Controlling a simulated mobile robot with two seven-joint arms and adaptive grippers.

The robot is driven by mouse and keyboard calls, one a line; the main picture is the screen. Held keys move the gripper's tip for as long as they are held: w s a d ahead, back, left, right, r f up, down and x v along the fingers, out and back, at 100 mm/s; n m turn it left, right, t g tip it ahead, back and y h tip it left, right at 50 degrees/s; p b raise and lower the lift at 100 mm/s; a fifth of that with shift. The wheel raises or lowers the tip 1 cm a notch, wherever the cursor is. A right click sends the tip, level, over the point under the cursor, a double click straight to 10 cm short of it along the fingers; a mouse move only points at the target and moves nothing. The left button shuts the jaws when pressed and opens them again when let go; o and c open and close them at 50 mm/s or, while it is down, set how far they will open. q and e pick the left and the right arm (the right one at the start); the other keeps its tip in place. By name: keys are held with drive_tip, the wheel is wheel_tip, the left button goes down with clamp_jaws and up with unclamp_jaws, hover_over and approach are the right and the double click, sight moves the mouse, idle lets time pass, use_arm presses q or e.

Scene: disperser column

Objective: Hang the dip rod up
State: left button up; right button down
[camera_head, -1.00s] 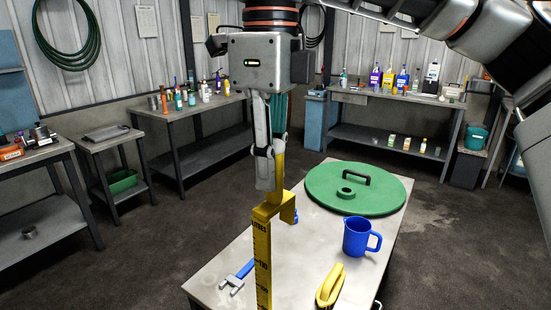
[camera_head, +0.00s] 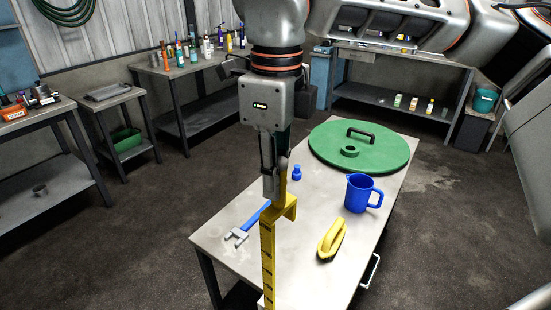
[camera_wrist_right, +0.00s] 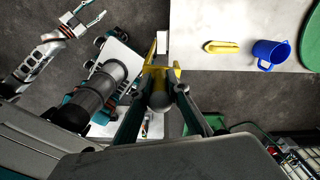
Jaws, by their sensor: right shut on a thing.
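The dip rod (camera_head: 268,258) is a yellow bar with dark scale marks and a bent hook-like bracket near its top. It hangs roughly upright in front of the table's near left part in the head view; its lower end is out of frame. My right gripper (camera_head: 273,186) is shut on its top, above the bracket. In the right wrist view the rod (camera_wrist_right: 159,72) shows from above between my right fingers (camera_wrist_right: 160,92). My left gripper (camera_wrist_right: 82,20) shows only in the right wrist view, at upper left, with its fingers apart and empty.
The grey table (camera_head: 312,255) carries a green lid (camera_head: 385,158), a blue jug (camera_head: 358,194), a yellow brush (camera_head: 331,240), a blue-handled tool (camera_head: 240,234) and a small blue part (camera_head: 297,172). Workbenches line the walls. The floor (camera_head: 445,235) right of the table is clear.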

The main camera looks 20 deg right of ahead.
wheel_tip(320, 180, down, 5)
drive_tip(key=shift+r+b, duration=0.1)
drive_tip(key=shift+b, duration=0.3)
wheel_tip(320, 180, down, 28)
drive_tip(key=b, duration=1.5)
drive_tip(key=shift+f+b, duration=0.4)
drive_tip(key=shift+f, duration=0.25)
use_arm(q)
wheel_tip(320, 180, down, 12)
drive_tip(key=shift+w+d+f+m, duration=0.25)
drive_tip(key=shift+w+d+m, duration=0.05)
drive_tip(key=shift+d+m, duration=0.1)
use_arm(e)
drive_tip(key=shift+f, duration=0.1)
use_arm(q)
drive_tip(key=shift+s+f, duration=0.1)
drive_tip(key=shift+f, duration=0.15)
use_arm(e)
drive_tip(key=shift+f, duration=0.4)
drive_tip(key=c, duration=1.8)
unclamp_jaws()
drive_tip(key=shift+c, duration=0.2)
